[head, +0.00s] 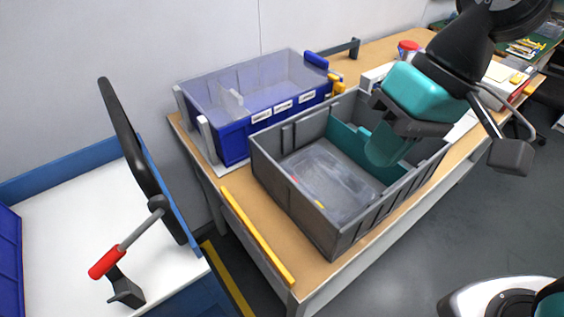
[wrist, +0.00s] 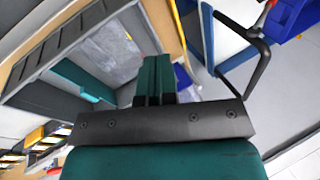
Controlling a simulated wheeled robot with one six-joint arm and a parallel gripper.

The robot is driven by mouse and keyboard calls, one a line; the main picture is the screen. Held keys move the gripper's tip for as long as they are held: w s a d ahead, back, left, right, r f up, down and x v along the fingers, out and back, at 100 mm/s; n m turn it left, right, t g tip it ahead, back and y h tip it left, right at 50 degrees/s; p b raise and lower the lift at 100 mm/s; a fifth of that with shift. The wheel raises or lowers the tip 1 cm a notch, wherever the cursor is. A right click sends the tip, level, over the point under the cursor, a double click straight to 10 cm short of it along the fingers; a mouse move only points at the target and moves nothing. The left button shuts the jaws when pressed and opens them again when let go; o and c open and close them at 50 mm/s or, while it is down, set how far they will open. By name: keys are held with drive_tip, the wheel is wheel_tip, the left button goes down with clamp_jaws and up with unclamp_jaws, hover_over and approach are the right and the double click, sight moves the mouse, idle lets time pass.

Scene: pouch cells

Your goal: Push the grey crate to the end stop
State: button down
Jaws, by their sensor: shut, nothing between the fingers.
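The grey crate (head: 300,211) stands upright on the wooden table (head: 266,216) in the head view. It also shows at the left of the wrist view (wrist: 62,36). A yellow bar (head: 257,237) runs along the table's left end and looks like the end stop. A strip of bare wood separates the crate from it. My gripper (head: 382,152) is shut and empty, its teal fingers reaching down over the crate's right part. The fingers also show in the wrist view (wrist: 155,80). I cannot tell whether they touch the crate, as their tips overlap its inside.
A blue bin (head: 235,143) with a clear cover stands behind the crate, close to it. Open floor lies at right.

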drive_tip(key=w+m+g+y+p, duration=0.1)
drive_tip(key=w+m+g+p, duration=0.1)
drive_tip(key=w+m+p, duration=0.55)
drive_tip(key=w+d+f+m+g+y, duration=0.1)
drive_tip(key=w+f+m+g+y, duration=0.1)
drive_tip(key=w+f+m, duration=0.7)
drive_tip(key=a+r+p+x, duration=0.1)
drive_tip(key=p+x, duration=0.3)
drive_tip(key=x, duration=0.8)
drive_tip(key=shift+a+r+n+p, duration=0.3)
drive_tip(key=shift+a+n+p, duration=0.1)
drive_tip(key=shift+a+n, duration=0.05)
drive_tip(key=shift+s, duration=0.1)
drive_tip(key=s+a, duration=0.4)
drive_tip(key=a, duration=0.2)
drive_tip(key=shift+s+a, duration=0.35)
drive_tip(key=shift+a, duration=0.05)
drive_tip(key=shift+f, duration=0.1)
